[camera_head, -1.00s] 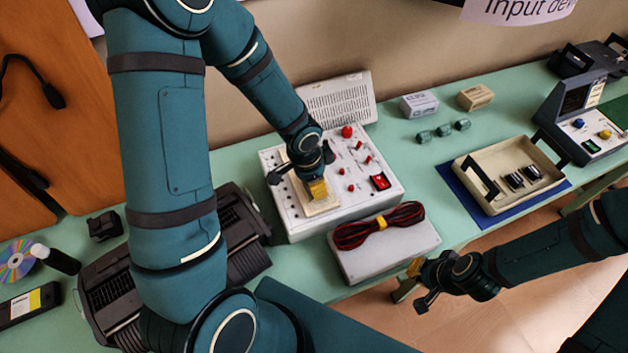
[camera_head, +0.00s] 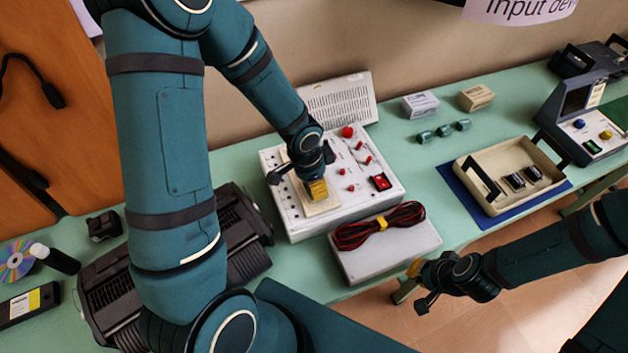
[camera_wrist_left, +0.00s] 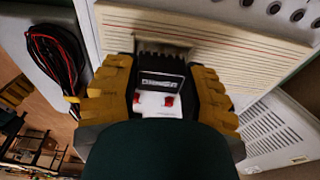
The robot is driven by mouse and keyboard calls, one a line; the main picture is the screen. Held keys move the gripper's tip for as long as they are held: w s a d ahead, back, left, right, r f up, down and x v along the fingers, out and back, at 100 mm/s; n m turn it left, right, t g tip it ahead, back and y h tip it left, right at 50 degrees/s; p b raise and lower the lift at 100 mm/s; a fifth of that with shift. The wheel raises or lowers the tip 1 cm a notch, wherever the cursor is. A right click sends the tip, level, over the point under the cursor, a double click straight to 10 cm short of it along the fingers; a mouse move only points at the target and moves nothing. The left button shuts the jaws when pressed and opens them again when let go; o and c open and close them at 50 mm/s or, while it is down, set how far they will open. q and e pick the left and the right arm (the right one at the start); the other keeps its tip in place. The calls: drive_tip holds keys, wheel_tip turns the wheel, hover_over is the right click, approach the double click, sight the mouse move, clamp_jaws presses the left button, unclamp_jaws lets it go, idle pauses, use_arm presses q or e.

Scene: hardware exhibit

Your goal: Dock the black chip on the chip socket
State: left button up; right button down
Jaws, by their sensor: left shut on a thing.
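My left gripper (camera_head: 316,190) points down over the cream board of the chip socket (camera_head: 324,208) on the white control box. In the left wrist view, its yellow-padded fingers (camera_wrist_left: 160,92) are shut on the black chip (camera_wrist_left: 161,84), which has a pale printed marking. I cannot tell whether the chip touches the socket. In the head view the gripper hides the chip. My right gripper (camera_head: 418,285) has its fingers apart, empty, in front of the table.
The white control box (camera_head: 370,170) carries red knobs and a lit red switch. A grey box (camera_head: 385,253) with a red-black cable coil (camera_head: 378,226) stands close in front. A cream tray (camera_head: 500,207) holds dark parts at right.

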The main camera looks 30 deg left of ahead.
sight(308, 193)
use_arm(q)
drive_tip(key=shift+f+b, duration=0.6)
drive_tip(key=o, duration=0.7)
drive_tip(key=shift+o, duration=0.2)
drive_tip(key=shift+r, duration=0.15)
drive_tip(key=r+p, duration=0.3)
drive_tip(key=shift+s+a, duration=0.15)
drive_tip(key=shift+s, duration=0.05)
wheel_tip(308, 193, up, 8)
drive_tip(key=p, duration=0.6)
drive_tip(key=shift+s+a+f, duration=0.2)
drive_tip(key=shift+s+a, duration=0.2)
drive_tip(key=shift+s, duration=0.05)
